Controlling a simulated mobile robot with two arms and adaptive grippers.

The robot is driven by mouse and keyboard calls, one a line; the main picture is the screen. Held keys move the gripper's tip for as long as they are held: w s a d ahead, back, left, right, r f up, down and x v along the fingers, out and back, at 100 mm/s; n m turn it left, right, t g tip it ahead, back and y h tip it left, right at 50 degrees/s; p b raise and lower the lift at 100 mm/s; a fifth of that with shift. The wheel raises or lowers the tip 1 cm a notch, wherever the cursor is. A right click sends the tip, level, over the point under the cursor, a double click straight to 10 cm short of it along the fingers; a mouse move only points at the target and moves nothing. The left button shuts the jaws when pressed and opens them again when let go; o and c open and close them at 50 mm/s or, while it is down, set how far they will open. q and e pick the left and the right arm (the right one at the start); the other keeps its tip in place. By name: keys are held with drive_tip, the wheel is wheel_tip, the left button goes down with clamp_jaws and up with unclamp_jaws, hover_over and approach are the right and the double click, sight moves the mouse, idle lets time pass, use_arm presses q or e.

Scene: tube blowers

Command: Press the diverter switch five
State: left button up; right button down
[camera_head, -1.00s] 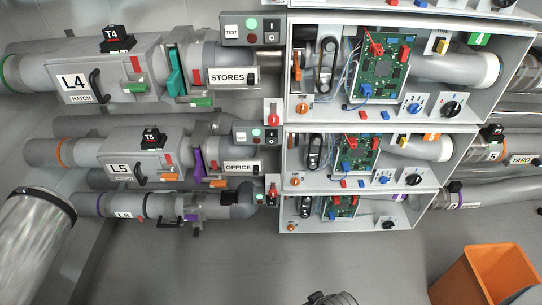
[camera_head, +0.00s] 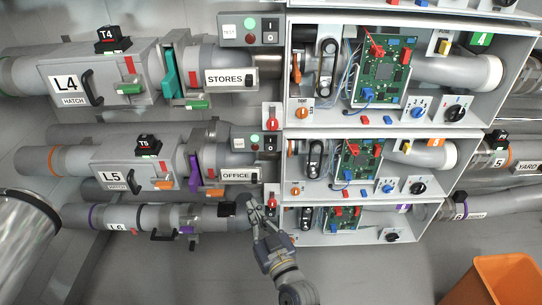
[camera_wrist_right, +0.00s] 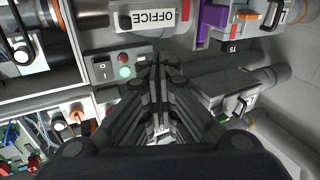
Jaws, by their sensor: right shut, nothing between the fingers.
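In the head view, the row-five tube line carries the L5 hatch (camera_head: 111,178) and a black box marked T5 (camera_head: 146,146) on top. The OFFICE plate (camera_head: 239,175) is to its right. Above it is a small grey panel (camera_head: 253,138) with a green light and dark buttons. Another black box with a 5 label (camera_head: 496,138) sits on the right-hand tube near YARD. I cannot tell which is the diverter switch. My right gripper (camera_head: 254,207) is shut and empty, below the OFFICE plate in the picture. In the wrist view its fingers (camera_wrist_right: 158,68) are beside the button panel (camera_wrist_right: 113,67).
Open grey boxes with green circuit boards (camera_head: 389,70) stand right of the gripper. The L6 tube (camera_head: 165,217) runs left of the gripper. An orange bin (camera_head: 496,283) is at lower right. The wall below the boxes is clear.

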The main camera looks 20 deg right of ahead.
use_arm(q)
drive_tip(key=s+f, duration=0.4)
drive_tip(key=f, duration=0.4)
drive_tip(key=shift+a, duration=0.25)
use_arm(e)
drive_tip(key=w+d+r+m+t+h, duration=0.1)
drive_tip(key=d+r+m+t+h, duration=0.2)
drive_tip(key=h, duration=0.5)
drive_tip(key=shift+w+d+r+m+h, duration=0.2)
drive_tip(key=shift+d+r+m+h, duration=0.25)
drive_tip(key=shift+d+m, duration=0.7)
drive_tip(key=shift+a, duration=0.2)
drive_tip(key=b, duration=0.2)
approach(271, 141)
wheel_tip(271, 141, up, 4)
drive_tip(key=w, duration=0.1)
drive_tip(key=w+f+b, duration=0.1)
drive_tip(key=w+d+b, duration=0.1)
drive_tip(key=w+b, duration=0.1)
drive_tip(key=shift+w+d+f, duration=0.15)
drive_tip(key=shift+f, duration=0.25)
use_arm(q)
drive_tip(key=w+r, duration=0.3)
drive_tip(key=r, duration=0.6)
drive_tip(key=w+r, duration=0.3)
drive_tip(key=r, duration=0.6)
drive_tip(key=shift+d+t+b, duration=0.35)
drive_tip(key=shift+t, duration=0.05)
use_arm(e)
drive_tip(key=shift+w, duration=0.15)
